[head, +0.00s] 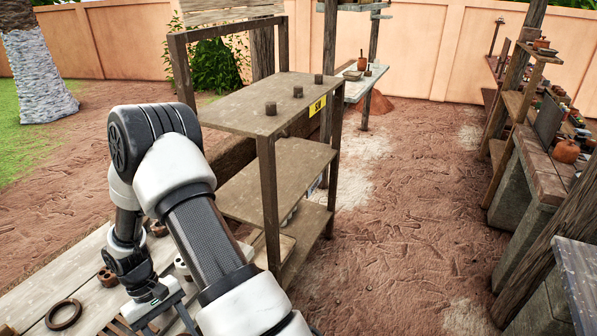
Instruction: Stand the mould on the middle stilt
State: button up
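Three short dark stilts stand in a row on the top board (232,112) of a wooden shelf rack. The middle stilt (298,91) has a near stilt (271,108) and a far stilt (318,78) on either side, and its top is bare. My gripper (165,322) points down over the plank bench at the lower left, well below and left of the stilts. Its tips are cut off or hidden, so I cannot tell if it holds anything. I cannot tell which bench object is the mould.
A dark ring (63,314), a brown holed piece (107,277) and a pale holed piece (182,266) lie on the bench (40,288). The rack has lower shelves (275,180) and a yellow label (317,106). Open dirt ground (400,230) lies right of the rack.

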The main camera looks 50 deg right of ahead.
aim_at(298, 88)
jog(key=l+z, duration=0.35)
jog(key=z, duration=0.15)
jog(key=i+l+z, duration=0.15)
jog(key=l+z, duration=0.15)
jog(key=z, duration=0.2)
jog(key=i+l+z, duration=0.15)
jog(key=z, duration=0.3)
jog(key=i+l+z, duration=0.2)
jog(key=z, duration=0.3)
jog(key=i+l+z, duration=0.25)
jog(key=i, duration=0.25)
jog(key=i+l+z, duration=0.3)
jog(key=i, duration=0.25)
jog(key=i+u, duration=0.25)
jog(key=u, duration=0.2)
jog(key=i+l+u, duration=0.2)
jog(key=u, duration=0.2)
jog(key=i+l+u, duration=0.2)
jog(key=u, duration=0.25)
jog(key=i+l+u, duration=0.15)
jog(key=l+u, duration=0.15)
jog(key=u, duration=0.15)
jog(key=i+l+u, duration=0.1)
jog(key=l+u, duration=0.3)
jog(key=j, duration=0.1)
